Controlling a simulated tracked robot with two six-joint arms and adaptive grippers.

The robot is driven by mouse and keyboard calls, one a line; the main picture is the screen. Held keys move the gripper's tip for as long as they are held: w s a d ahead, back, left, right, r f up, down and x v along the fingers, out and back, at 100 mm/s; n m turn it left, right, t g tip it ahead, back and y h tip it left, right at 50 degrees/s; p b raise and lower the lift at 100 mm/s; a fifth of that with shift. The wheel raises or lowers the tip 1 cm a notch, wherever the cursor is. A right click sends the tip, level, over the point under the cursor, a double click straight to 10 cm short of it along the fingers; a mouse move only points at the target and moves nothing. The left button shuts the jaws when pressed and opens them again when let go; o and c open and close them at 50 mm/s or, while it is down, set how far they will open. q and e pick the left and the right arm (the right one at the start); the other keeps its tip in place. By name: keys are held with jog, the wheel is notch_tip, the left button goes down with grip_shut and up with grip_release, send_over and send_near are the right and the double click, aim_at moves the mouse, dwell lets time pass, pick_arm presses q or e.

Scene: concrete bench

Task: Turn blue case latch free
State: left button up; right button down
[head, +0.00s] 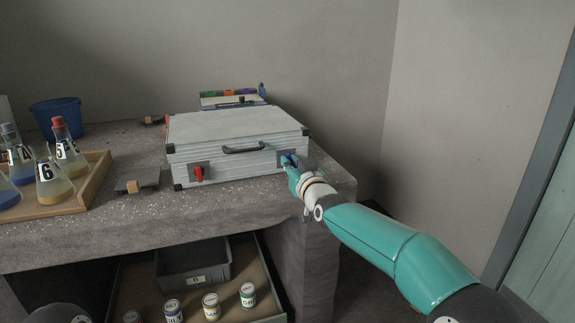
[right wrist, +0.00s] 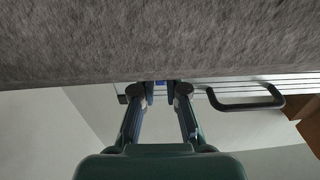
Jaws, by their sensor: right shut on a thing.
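The silver case (head: 235,135) lies closed on the concrete bench, with a dark handle (head: 243,150) on its front. A red latch (head: 198,174) sits at the front left of the case. The blue latch (head: 287,159) sits at the front right, partly hidden by my right gripper (head: 291,165). In the right wrist view, the fingers (right wrist: 160,88) are closed on the blue latch (right wrist: 160,86), of which only a small piece shows between the fingertips. The exact angle of the latch is hard to tell. My left gripper is not in view.
A wooden tray (head: 97,177) with several labelled flasks stands at the left of the bench, and a blue bucket (head: 57,117) is behind it. A colourful organiser (head: 230,99) stands behind the case. A drawer below holds a grey bin (head: 194,267) and several cans.

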jog(key=shift+a+f, duration=0.1)
jog(key=shift+f, duration=0.5)
jog(key=c, duration=1.2)
grip_release()
jog(key=shift+r, duration=0.25)
jog(key=shift+r, duration=0.1)
jog(key=v, duration=1.2)
